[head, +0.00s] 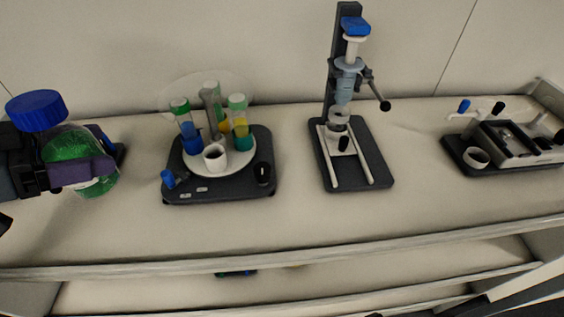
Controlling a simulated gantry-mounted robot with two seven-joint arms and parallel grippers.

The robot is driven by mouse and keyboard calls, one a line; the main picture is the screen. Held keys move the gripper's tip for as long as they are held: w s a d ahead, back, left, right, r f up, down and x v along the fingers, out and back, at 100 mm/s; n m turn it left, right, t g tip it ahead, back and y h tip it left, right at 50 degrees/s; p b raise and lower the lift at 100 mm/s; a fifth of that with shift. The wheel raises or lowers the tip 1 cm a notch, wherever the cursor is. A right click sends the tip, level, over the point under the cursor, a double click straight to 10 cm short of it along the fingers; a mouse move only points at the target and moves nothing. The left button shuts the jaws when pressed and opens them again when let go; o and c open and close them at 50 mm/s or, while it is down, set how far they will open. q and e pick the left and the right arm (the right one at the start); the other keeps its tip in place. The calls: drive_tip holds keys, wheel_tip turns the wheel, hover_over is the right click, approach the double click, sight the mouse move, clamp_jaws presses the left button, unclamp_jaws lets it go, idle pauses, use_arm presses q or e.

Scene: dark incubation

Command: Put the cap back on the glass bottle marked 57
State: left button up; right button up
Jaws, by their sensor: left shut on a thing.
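A green glass bottle (74,146) stands at the far left of the bench in the head view. My left gripper (103,155) is shut around its body, with purple finger pads on either side. A blue cap (36,110) shows at the bottle's top, up and left of the body. The neck is hidden, so I cannot tell whether the cap is seated or only over it. A pale label shows low on the bottle, but no number is readable. My right gripper is not in view.
A dark-based carousel (217,193) with several tubes and a white cup stands right of the bottle. A dark press stand (376,165) is in the middle, and a low device (512,148) at the right. Bench space between them is clear. The bench's front edge (300,250) runs across below.

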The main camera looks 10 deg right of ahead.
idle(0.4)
use_arm(q)
drive_tip(key=shift+w, duration=0.2)
drive_tip(key=w+f+p, duration=0.4)
drive_tip(key=w+f, duration=0.3)
drive_tip(key=w, duration=0.4)
drive_tip(key=shift+w+d, duration=0.15)
drive_tip(key=shift+d, duration=0.2)
drive_tip(key=shift+f+p, duration=0.65)
drive_tip(key=shift+f, duration=1.3)
